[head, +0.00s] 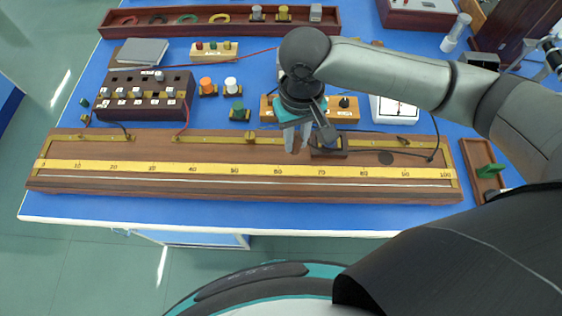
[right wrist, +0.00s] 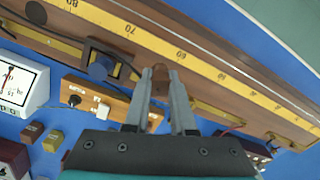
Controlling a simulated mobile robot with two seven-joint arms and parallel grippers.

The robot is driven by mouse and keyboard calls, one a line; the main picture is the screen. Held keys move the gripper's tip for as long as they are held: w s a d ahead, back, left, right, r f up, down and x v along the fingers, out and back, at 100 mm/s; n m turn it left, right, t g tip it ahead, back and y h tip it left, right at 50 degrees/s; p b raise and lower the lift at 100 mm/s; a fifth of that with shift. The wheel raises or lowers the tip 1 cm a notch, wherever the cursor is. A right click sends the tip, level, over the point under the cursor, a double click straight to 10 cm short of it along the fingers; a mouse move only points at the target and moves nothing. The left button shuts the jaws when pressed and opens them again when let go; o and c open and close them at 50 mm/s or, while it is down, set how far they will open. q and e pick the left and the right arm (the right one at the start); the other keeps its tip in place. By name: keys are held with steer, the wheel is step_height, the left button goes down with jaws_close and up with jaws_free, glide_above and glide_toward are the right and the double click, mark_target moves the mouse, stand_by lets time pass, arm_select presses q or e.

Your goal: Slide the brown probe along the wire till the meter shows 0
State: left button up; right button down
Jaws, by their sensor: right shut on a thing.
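The long wooden wire board (head: 120,150) lies across the bench, with a yellow scale (head: 150,167) from 0 to 100. The thin pale wire (head: 200,181) runs along its front. My right gripper (head: 296,145) points down over the board between the 60 and 70 marks. In the right wrist view, its two fingers are shut on the small brown probe (right wrist: 161,78), which is mostly hidden in the head view. The white meter (head: 398,111) stands behind the board, partly covered by my arm. Its red needle shows in the right wrist view (right wrist: 8,77), but its reading is too small to tell.
Behind stand a switch block (head: 343,106), a dark plug box (head: 140,105) and a long wooden tray (head: 180,22). The board's left part is clear.

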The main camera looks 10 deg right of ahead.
steer(key=shift+n, duration=0.7)
steer(key=s+a+f, duration=0.1)
steer(key=s+f+p, duration=0.1)
steer(key=f, duration=0.1)
steer(key=s+a+f+p, duration=0.1)
steer(key=f, duration=0.1)
steer(key=shift+s+a, duration=0.25)
steer(key=shift+a, duration=0.1)
steer(key=shift+s+a+f, duration=0.1)
steer(key=shift+s+f, duration=0.15)
steer(key=shift+f, duration=0.25)
arm_select(q)
steer(key=r, duration=0.3)
steer(key=shift+w+d, duration=0.1)
steer(key=shift+w, duration=0.1)
arm_select(e)
steer(key=shift+f, duration=0.1)
arm_select(q)
steer(key=shift+f, duration=0.15)
arm_select(e)
steer(key=shift+f, duration=0.1)
steer(key=shift+f+b, duration=0.5)
steer(key=shift+b, duration=0.7)
steer(key=shift+r+p, duration=0.2)
steer(key=shift+p, duration=0.25)
steer(key=shift+s+d+p, duration=0.1)
steer(key=shift+d+p, duration=0.3)
steer(key=shift+d, duration=0.05)
arm_select(q)
steer(key=shift+f, duration=0.1)
